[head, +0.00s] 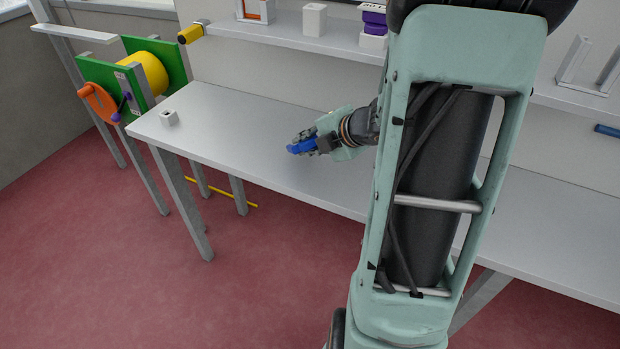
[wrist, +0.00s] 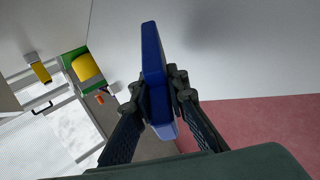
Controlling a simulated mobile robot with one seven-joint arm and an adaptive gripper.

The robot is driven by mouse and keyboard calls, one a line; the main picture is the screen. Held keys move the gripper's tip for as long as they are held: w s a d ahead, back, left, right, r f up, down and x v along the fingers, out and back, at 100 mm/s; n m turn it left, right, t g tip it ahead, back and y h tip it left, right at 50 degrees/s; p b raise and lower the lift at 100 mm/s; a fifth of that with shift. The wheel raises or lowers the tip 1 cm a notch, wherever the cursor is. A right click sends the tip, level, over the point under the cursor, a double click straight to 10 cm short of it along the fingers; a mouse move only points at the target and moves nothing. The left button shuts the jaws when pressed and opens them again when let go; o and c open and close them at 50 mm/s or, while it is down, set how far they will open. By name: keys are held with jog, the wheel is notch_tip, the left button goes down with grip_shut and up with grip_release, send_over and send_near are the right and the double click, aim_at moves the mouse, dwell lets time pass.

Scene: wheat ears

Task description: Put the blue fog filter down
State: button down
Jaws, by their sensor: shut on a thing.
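The blue fog filter (wrist: 153,62) is a blue block held between the two dark fingers of my gripper (wrist: 158,95) in the wrist view. In the head view it shows as a small blue piece (head: 301,146) at the tip of my gripper (head: 312,143). My gripper is shut on it, over the left half of the grey table (head: 235,135). I cannot tell whether the filter touches the table top. Part of the filter is hidden by the fingers.
A green frame with a yellow drum (head: 147,70) stands beyond that end. A shelf (head: 290,42) above the table's back holds a white block (head: 314,19) and a purple and white item (head: 373,22). The table around my gripper is clear.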

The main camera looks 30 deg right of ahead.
notch_tip(320, 180, down, 2)
jog(key=shift+f+b, duration=0.15)
jog(key=shift+b, duration=0.4)
jog(key=c, duration=2.1)
grip_release()
jog(key=shift+p+v, duration=2.85)
jog(key=shift+v, duration=1.2)
